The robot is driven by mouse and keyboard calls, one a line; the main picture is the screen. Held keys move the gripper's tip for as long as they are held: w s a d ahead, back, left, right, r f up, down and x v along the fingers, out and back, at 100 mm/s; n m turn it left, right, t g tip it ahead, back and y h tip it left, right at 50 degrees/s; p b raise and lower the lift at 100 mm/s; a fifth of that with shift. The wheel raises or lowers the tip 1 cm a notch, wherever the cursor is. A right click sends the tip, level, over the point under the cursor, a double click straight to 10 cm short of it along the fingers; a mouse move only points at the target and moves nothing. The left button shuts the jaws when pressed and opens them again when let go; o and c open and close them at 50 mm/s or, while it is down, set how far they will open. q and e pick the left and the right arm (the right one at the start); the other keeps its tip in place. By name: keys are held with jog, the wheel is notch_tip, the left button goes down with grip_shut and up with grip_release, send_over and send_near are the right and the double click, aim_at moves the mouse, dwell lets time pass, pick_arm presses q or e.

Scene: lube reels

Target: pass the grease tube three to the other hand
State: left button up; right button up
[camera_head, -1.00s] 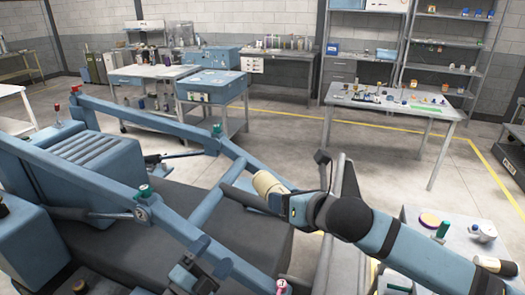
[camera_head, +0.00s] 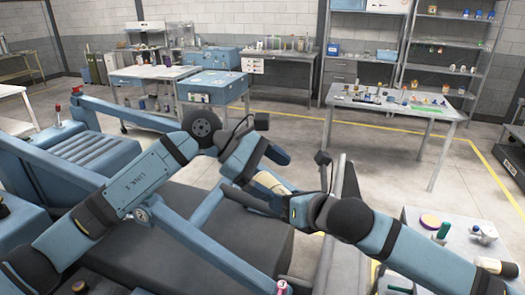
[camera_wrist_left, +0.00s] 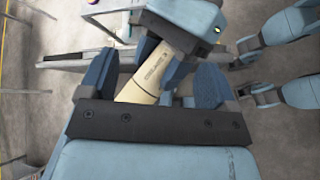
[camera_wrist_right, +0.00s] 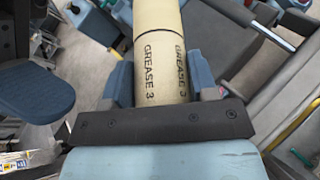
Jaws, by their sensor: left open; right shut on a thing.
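The grease tube three (camera_head: 268,183) is a cream cylinder held above the blue machine in the head view. My right gripper (camera_head: 288,201) is shut on it; the right wrist view shows the tube (camera_wrist_right: 161,60) between the fingers with "GREASE 3" printed on it. My left gripper (camera_head: 262,170) is open around the tube's free end. In the left wrist view the tube (camera_wrist_left: 143,82) lies tilted between the two spread blue fingers, with gaps at the sides. One left finger (camera_wrist_right: 40,92) shows at the left of the right wrist view. Part of the tube is hidden by the left gripper.
The blue machine frame (camera_head: 190,235) lies below both arms. A small grey table (camera_head: 460,255) at the right carries a green-topped item, a white item and another cream cylinder (camera_head: 495,267). Work tables and shelves stand farther back, with open floor between.

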aim_at(272, 184)
pick_arm(q)
jog(key=shift+w+d+r+m+y, duration=0.15)
jog(key=shift+w+m+y, duration=0.05)
jog(key=shift+m+y, duration=0.3)
jog(key=shift+w+d+r+m+y, duration=0.15)
jog(key=shift+m+y, duration=0.25)
jog(key=shift+y, duration=0.2)
jog(key=shift+w+a+r+m+t+y, duration=0.15)
jog(key=shift+w+m+t+y, duration=0.3)
jog(key=shift+y, duration=0.45)
jog(key=w+f+y, duration=0.1)
jog(key=f, duration=0.2)
jog(key=w+f+m+t+y, duration=0.1)
jog(key=f+y, duration=0.1)
jog(key=f, duration=0.1)
jog(key=w+f+m+t+y, duration=0.1)
jog(key=f, duration=0.2)
jog(key=shift+w+d+f+y, duration=0.2)
jog(key=shift+w+y, duration=0.1)
jog(key=shift+w, duration=0.1)
jog(key=shift+c, duration=0.2)
jog(key=c, duration=1)
pick_arm(e)
jog(key=o, duration=1)
jog(key=shift+o, duration=0.2)
